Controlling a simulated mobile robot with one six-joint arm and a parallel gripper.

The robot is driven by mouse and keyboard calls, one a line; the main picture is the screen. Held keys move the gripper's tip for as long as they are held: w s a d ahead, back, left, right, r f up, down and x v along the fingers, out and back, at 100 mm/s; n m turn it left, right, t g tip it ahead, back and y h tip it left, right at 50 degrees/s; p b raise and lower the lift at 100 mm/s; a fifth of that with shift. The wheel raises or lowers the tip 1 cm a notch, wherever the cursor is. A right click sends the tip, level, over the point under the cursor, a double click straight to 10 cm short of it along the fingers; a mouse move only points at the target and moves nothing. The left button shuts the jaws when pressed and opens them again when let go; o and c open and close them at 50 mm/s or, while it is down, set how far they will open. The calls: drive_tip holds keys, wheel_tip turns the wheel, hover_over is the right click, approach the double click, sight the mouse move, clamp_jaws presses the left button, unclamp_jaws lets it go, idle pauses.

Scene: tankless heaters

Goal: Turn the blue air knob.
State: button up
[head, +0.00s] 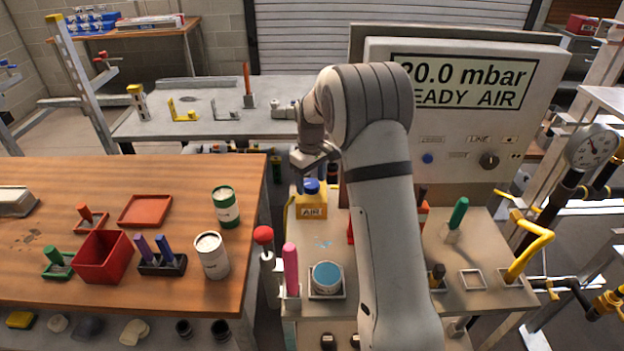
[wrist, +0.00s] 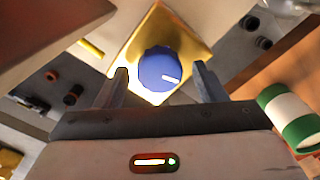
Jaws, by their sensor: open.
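The blue air knob (head: 311,186) sits on top of a yellow block labelled AIR (head: 311,208), on the bench at the centre of the head view. In the wrist view the blue knob (wrist: 158,70) shows from above with a white mark pointing right, on the yellow block (wrist: 190,40). My gripper (wrist: 160,88) is open, with one finger on each side of the knob in the picture. In the head view my gripper (head: 312,160) is just above the knob. I cannot tell whether the fingers touch it.
A grey panel (head: 455,130) with a display reading "20.0 mbar" and "READY AIR" stands behind at right. A wooden table (head: 120,200) with a red bin (head: 103,258) and cans is at left. A pink-handled tool (head: 291,268) and a blue-topped can (head: 326,278) stand in front of the block.

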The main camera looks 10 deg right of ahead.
sight(311, 183)
wheel_tip(311, 183, up, 7)
drive_tip(key=shift+f+b, duration=0.2)
drive_tip(key=shift+b, duration=0.15)
drive_tip(key=shift+r, duration=0.6)
drive_tip(key=shift+s+r, duration=0.1)
drive_tip(key=shift+r, duration=0.05)
drive_tip(key=s+r+m+t, duration=0.15)
drive_tip(key=s+r, duration=0.25)
drive_tip(key=s, duration=0.9)
drive_tip(key=s+r+m+t, duration=0.1)
drive_tip(key=s+r+m, duration=0.2)
drive_tip(key=s, duration=1)
drive_tip(key=s+f+m, duration=0.2)
drive_tip(key=s, duration=0.6)
drive_tip(key=shift+s+d+f, duration=0.15)
drive_tip(key=shift+s+f, duration=0.15)
drive_tip(key=shift+s, duration=0.05)
